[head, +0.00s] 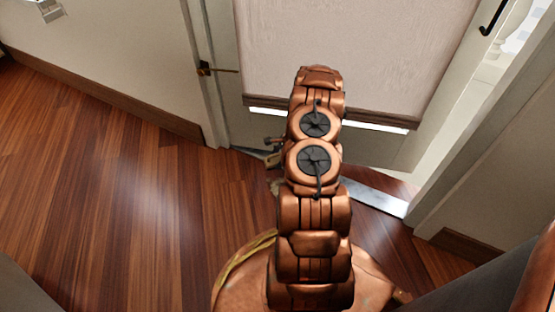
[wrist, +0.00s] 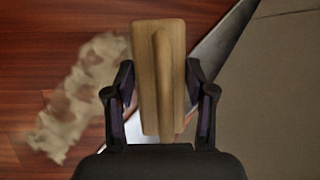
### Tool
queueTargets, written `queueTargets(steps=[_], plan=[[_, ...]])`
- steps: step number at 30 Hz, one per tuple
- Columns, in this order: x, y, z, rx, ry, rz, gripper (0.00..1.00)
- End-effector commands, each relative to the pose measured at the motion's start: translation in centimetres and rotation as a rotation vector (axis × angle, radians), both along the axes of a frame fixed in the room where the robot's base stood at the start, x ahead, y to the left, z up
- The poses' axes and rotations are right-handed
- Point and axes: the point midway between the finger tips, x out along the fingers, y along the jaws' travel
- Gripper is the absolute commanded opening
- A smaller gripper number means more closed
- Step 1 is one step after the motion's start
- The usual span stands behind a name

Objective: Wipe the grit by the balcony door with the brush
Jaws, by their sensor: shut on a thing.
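My gripper (wrist: 160,78) is shut on the brush (wrist: 158,40), with a finger on each side of its pale wooden body. The grit (wrist: 80,100) is a beige, patchy smear on the wood floor, left of the brush in the wrist view. The brush appears beside it, not over its main part. Its bristles are hidden beneath the wood, so I cannot tell whether they touch the floor. In the head view my arm hides most of the gripper, the brush and the grit. The balcony door (head: 385,60) stands behind my arm, with a pale panel.
A pale metal threshold strip (head: 372,196) runs along the door's foot; it also shows in the wrist view (wrist: 222,42). A grey surface (wrist: 275,100) lies right of it. Walls with brown skirting (head: 130,105) flank the door. The wood floor (head: 110,200) at left is clear.

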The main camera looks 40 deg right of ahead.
Motion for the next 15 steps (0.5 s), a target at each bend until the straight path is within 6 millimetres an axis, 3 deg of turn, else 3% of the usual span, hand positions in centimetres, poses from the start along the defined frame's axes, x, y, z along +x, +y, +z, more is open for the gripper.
queueTargets(steps=[15], plan=[[-0.1,0.1,-4.8,0.002,0.001,0.001,0.17]])
